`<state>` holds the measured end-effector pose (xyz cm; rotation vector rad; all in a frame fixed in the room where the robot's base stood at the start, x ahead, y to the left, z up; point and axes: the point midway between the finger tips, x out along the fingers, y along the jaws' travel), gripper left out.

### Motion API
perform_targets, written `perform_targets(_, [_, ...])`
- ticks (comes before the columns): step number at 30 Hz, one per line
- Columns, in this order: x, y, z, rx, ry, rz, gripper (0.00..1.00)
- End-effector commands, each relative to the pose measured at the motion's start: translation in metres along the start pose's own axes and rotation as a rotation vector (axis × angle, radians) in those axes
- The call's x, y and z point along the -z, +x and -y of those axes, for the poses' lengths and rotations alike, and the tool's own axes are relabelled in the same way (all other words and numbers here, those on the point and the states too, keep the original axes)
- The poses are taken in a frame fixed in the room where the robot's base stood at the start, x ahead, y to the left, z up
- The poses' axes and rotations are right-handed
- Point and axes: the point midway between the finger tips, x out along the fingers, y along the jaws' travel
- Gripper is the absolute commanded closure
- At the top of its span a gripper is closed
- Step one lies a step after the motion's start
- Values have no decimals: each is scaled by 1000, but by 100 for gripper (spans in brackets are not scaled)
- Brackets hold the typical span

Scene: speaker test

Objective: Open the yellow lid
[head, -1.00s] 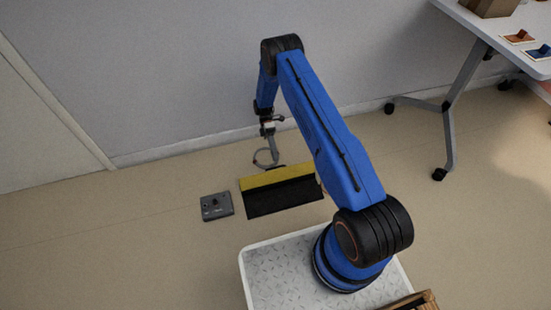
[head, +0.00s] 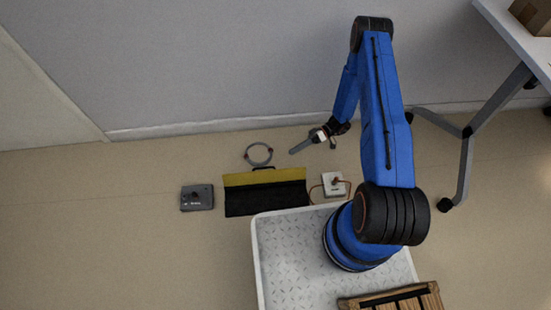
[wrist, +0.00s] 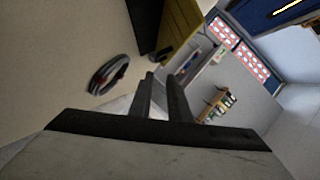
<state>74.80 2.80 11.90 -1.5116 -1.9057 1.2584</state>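The yellow lid (head: 268,179) shows as a band along the far side of a black box (head: 266,198) on the floor. A small dark handle shows at its back edge. I cannot tell whether the lid is raised at all. In the wrist view the yellow surface (wrist: 181,24) is at the top, beyond the fingers. My gripper (head: 292,151) is behind and right of the lid, apart from it. In the wrist view its fingers (wrist: 161,76) stand a little apart with nothing between them.
A grey cable coil (head: 259,154) lies behind the box, near the wall. A grey device (head: 197,198) is to its left. A white unit (head: 334,184) with an orange cable is to its right. A table (head: 522,42) stands at the right.

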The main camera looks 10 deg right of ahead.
Motion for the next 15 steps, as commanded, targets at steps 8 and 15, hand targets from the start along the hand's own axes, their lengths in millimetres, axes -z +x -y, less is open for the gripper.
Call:
perform_targets(8, [-1,15,-1,-18,1,-29,83])
perform_targets(15, [0,56,-2,-16,2,-26,83])
